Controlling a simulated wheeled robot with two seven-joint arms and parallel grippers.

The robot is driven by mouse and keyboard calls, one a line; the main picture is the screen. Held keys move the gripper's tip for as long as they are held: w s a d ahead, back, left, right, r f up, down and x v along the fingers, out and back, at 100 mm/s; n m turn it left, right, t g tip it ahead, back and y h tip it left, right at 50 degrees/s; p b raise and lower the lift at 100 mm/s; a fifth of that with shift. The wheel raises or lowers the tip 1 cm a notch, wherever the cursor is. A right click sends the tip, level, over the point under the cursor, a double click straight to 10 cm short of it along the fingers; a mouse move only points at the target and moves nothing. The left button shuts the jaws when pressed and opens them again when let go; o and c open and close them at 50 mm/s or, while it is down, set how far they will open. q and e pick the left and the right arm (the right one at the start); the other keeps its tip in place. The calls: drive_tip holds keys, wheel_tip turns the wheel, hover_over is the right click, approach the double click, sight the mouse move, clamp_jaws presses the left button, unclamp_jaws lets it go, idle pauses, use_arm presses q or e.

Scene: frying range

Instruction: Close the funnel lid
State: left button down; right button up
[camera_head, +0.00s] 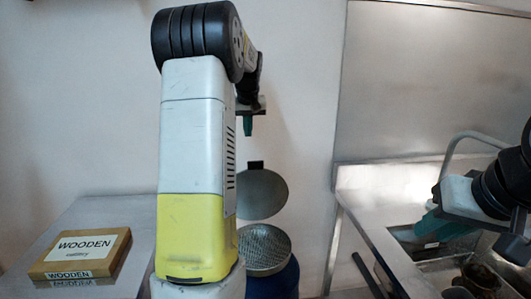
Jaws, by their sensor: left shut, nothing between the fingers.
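The funnel (268,250) is a round metal piece with a perforated inside, on top of a blue drum (284,281). Its lid (262,194) is a round grey disc, raised up at the back of the funnel, with a dark tab at its top edge. My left arm hides the left part of the funnel and drum. My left gripper (247,125) is shut and empty, pointing down above the raised lid and apart from it. My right gripper (438,229) is at the right over the sink; its fingers are teal, and their opening is unclear.
A wooden box (80,253) with a "WOODEN" label lies on a metal table (122,212) at the left. At the right is a metal counter (370,200) with a sink, a curved pipe (455,145) and a dark pot (482,277). A wall stands behind the drum.

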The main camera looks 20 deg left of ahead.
use_arm(q)
hover_over(249, 168)
drive_tip(key=w+a, duration=0.2)
drive_tip(key=w, duration=0.3)
wheel_tip(249, 168, down, 10)
drive_tip(key=r, duration=0.1)
drive_tip(key=shift+s+d+f, duration=0.1)
drive_tip(key=shift+s+d, duration=0.15)
drive_tip(key=shift+s, duration=0.45)
drive_tip(key=shift+s+d+f, duration=0.1)
drive_tip(key=shift+s+d, duration=0.2)
drive_tip(key=shift+s, duration=0.35)
drive_tip(key=shift+s+d+f, duration=0.1)
drive_tip(key=shift+s+d, duration=0.15)
drive_tip(key=shift+s, duration=0.45)
